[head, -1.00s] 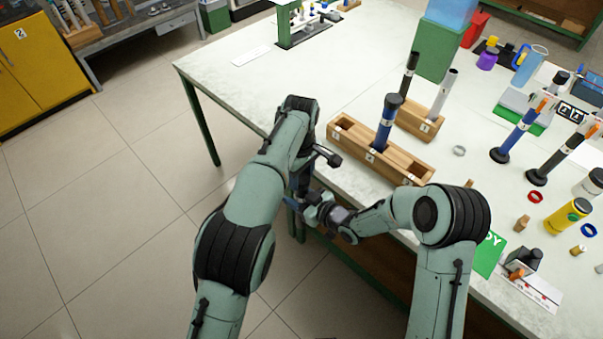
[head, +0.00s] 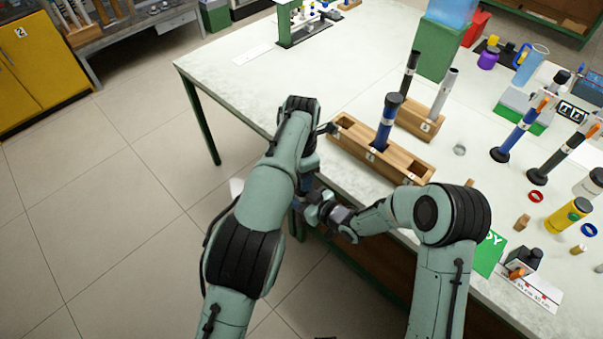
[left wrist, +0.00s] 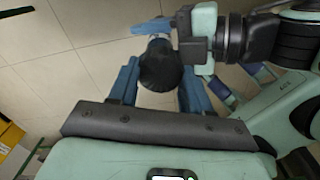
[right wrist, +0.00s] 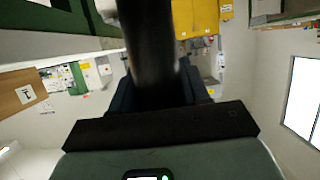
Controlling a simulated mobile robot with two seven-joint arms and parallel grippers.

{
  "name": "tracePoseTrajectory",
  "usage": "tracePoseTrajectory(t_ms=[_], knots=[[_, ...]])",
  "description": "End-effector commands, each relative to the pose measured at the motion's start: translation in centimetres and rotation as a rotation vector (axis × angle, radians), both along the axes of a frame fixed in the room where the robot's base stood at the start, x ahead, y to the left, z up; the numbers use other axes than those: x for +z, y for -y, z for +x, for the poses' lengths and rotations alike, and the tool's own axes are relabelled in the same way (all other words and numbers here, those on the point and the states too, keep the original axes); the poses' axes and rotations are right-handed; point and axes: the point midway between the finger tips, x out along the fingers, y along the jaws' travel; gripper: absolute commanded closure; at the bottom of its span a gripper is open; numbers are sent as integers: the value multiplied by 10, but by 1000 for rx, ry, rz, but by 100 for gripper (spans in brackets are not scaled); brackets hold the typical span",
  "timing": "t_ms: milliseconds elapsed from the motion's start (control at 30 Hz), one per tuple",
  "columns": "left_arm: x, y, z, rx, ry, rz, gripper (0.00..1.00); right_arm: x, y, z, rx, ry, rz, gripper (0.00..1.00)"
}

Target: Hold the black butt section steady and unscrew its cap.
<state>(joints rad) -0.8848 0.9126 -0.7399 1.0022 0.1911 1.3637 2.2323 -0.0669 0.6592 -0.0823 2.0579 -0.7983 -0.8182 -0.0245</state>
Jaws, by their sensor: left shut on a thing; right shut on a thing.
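The black butt section shows in the right wrist view as a thick dark tube (right wrist: 148,45) running up between the fingers of my right gripper (right wrist: 155,92), which is shut on it. In the left wrist view its round black cap (left wrist: 160,70) sits end-on between the blue fingers of my left gripper (left wrist: 162,88), shut on it. My right gripper (left wrist: 155,27) shows just beyond the cap there. In the head view both grippers meet off the table's near edge, left (head: 306,182) above right (head: 314,208). My arms mostly hide the section there; the thread is not visible.
A wooden rack (head: 408,166) with a blue section (head: 386,122) standing in it is close by on the table (head: 235,88). A second block (head: 418,124) holds a black and a grey tube. Bottles, rings and stands crowd the right. Floor at left is open.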

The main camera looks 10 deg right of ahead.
Motion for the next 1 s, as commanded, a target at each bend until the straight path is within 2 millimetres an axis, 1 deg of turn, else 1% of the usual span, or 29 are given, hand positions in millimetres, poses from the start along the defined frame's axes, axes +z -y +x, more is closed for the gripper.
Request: tracePoseTrajectory(t_ms=[33, 367, 800, 1000], knots=[[1, 5, -1, -6, -1, -9, 88, 1, -4, -1, 9, 2, 1, 100], [3, 5, -1, -7, -1, -9, 88, 1, -3, -1, 8, 3, 0, 100], [18, 3, 0, -6, 1, -8, 88, 0, -2, -1, 4, 0, -1, 100], [23, 1, 0, -3, -1, -3, 88, 0, -1, 0, 2, 0, 0, 100]])
